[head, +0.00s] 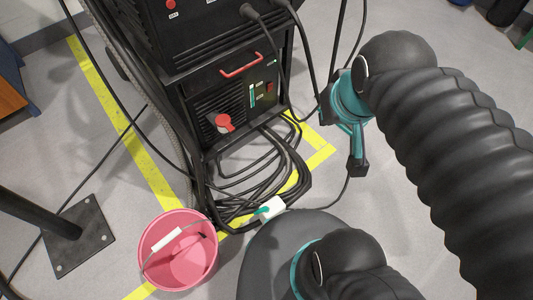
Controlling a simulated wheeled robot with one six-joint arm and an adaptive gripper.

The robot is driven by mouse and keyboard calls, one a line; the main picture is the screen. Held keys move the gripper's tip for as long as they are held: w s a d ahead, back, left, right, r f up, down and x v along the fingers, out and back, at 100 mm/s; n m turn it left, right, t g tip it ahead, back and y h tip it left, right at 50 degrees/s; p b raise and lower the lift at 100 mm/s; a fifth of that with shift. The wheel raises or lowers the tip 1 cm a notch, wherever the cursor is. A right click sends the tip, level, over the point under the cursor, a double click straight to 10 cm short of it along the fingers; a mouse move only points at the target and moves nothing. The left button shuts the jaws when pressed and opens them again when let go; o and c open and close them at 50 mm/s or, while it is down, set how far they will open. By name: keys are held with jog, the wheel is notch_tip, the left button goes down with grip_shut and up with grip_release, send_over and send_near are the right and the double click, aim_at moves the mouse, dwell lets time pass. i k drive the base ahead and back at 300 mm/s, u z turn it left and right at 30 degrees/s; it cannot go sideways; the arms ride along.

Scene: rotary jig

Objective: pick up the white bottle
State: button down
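A small white object with a teal part, which looks like the white bottle (271,207), shows low in the middle of the head view. It is beside the coiled black cables and just above the edge of my dark round base in the picture. I cannot tell whether it stands or lies. My gripper (345,140), with teal and black parts, is up and to the right of it, clearly apart from it. The gripper is seen from an awkward angle and its finger opening is not clear. Nothing is visibly held in it.
A black machine on a cart (235,90) with a red handle stands at the upper middle. Black cables (265,175) lie coiled at its foot. A pink bucket (180,262) stands lower left, near a post's black floor plate (80,240). Grey floor is open around my gripper.

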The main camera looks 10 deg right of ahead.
aim_at(273, 208)
jog(key=k, duration=0.5)
jog(key=z, duration=0.45)
jog(key=i, duration=0.35)
jog(key=z, duration=1.35)
jog(key=k, duration=1.5)
jog(key=u, duration=0.55)
